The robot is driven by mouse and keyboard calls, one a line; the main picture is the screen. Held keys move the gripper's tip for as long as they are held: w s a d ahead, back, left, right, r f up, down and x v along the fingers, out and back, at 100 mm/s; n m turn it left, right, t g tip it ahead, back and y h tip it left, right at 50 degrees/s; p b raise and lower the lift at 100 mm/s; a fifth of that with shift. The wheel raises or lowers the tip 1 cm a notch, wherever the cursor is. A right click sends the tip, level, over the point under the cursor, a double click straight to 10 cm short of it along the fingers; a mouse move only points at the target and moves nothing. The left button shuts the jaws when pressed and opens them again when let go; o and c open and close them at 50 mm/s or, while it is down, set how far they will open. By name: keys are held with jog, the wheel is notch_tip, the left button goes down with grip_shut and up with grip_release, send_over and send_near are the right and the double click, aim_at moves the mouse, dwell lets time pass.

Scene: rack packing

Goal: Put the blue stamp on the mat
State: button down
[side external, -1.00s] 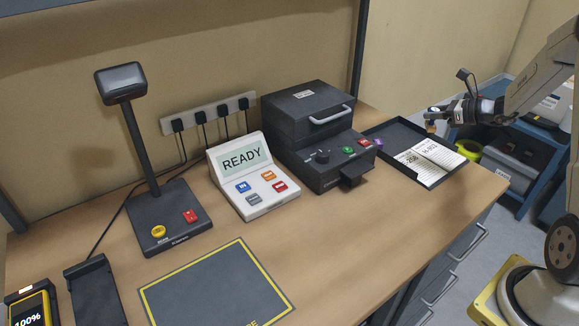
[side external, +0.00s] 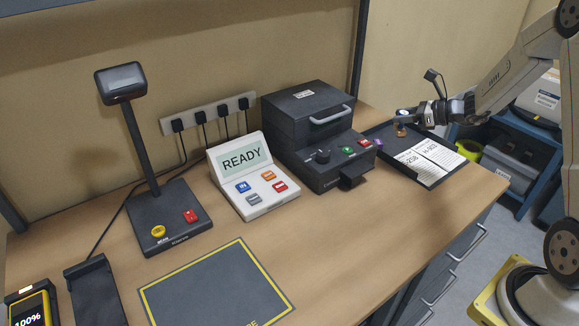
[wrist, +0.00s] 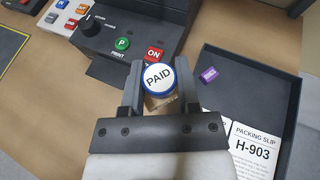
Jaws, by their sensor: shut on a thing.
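My gripper (wrist: 156,88) is shut on the blue stamp (wrist: 158,77), whose white top with a blue rim reads PAID in the wrist view. In the side view my gripper (side external: 411,117) holds the stamp (side external: 401,113) above the dark tray (side external: 380,135). The stamp's lower part looks brown and is partly hidden by the fingers. The mat (side external: 214,285), dark grey with a yellow border, lies bare at the front of the desk, far to the left of my gripper.
The black printer (side external: 310,130) stands between my gripper and the console (side external: 245,180). A purple item (wrist: 208,75) and packing slips (wrist: 255,150) lie in the tray. A lamp-like stand (side external: 150,150) rises behind the mat. Desk between console and front edge is clear.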

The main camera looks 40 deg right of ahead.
jog(key=s+a+n+g+y, duration=0.2)
jog(key=a+n+g+y, duration=0.35)
jog(key=a, duration=2.55)
jog(key=s+a+n+g+y, duration=0.2)
jog(key=s+a+n+g, duration=0.3)
jog(key=s+a, duration=1.2)
jog(key=a+n, duration=0.1)
jog(key=a, duration=0.2)
jog(key=shift+s+a, duration=0.15)
jog(key=shift+a, duration=0.05)
jog(key=shift+f+n+g, duration=0.15)
jog(key=shift+n+g, duration=0.1)
jog(key=shift+w+a+f, duration=1.4)
jog(key=shift+w+f, duration=0.15)
jog(key=shift+w, duration=0.25)
jog(key=shift+w+a+f, duration=1.35)
jog(key=shift+w+f, duration=0.2)
jog(key=shift+w, duration=0.2)
jog(key=shift+w+a+f, duration=1.4)
jog(key=shift+w+f, duration=0.15)
jog(key=shift+w, duration=0.25)
